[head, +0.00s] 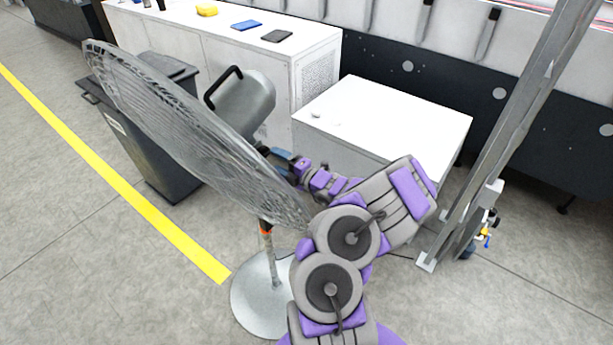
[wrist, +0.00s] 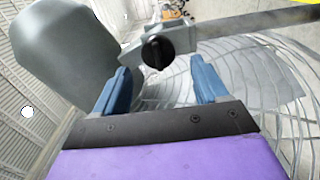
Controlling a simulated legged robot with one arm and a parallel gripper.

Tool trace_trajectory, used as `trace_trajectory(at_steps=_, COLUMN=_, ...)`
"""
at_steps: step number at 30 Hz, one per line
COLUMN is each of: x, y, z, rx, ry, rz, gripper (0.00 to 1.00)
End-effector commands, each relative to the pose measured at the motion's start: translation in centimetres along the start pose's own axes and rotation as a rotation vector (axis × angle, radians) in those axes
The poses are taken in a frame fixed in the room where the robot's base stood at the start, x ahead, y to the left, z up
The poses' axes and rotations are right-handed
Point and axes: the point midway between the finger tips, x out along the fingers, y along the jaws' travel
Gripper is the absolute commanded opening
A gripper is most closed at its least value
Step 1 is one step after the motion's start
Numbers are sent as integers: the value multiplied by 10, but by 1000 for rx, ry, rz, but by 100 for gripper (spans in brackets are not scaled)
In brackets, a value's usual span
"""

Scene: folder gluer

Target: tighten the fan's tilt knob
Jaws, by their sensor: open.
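The fan stands on the floor on a round grey base (head: 262,296), its wire cage (head: 185,125) tilted, with a grey motor housing (head: 245,105) behind it. In the wrist view the motor housing (wrist: 65,50) fills the upper left. The black tilt knob (wrist: 156,50) sits on a grey bracket just beyond my gripper. My gripper (wrist: 160,82) is open, its two blue fingers apart on either side below the knob, with nothing between them. In the head view my gripper (head: 283,158) is near the fan, partly hidden by the cage, and the knob cannot be made out.
A black bin (head: 150,140) stands behind the fan. A white cabinet (head: 380,115) and a long white counter (head: 220,40) are behind my arm. A grey metal post (head: 510,130) rises on the right. Open floor lies left, beyond a yellow line (head: 120,180).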

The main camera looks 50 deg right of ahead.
Motion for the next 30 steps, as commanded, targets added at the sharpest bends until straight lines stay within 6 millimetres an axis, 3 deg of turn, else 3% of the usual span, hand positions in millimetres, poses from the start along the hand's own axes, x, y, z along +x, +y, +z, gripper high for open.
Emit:
trace_trajectory(at_steps=18, x=-93, y=-2, z=2, rx=3, ry=-2, rz=-3, gripper=73)
trace_trajectory(at_steps=30, x=-112, y=-2, z=2, rx=2, ry=0, rz=-3, gripper=73)
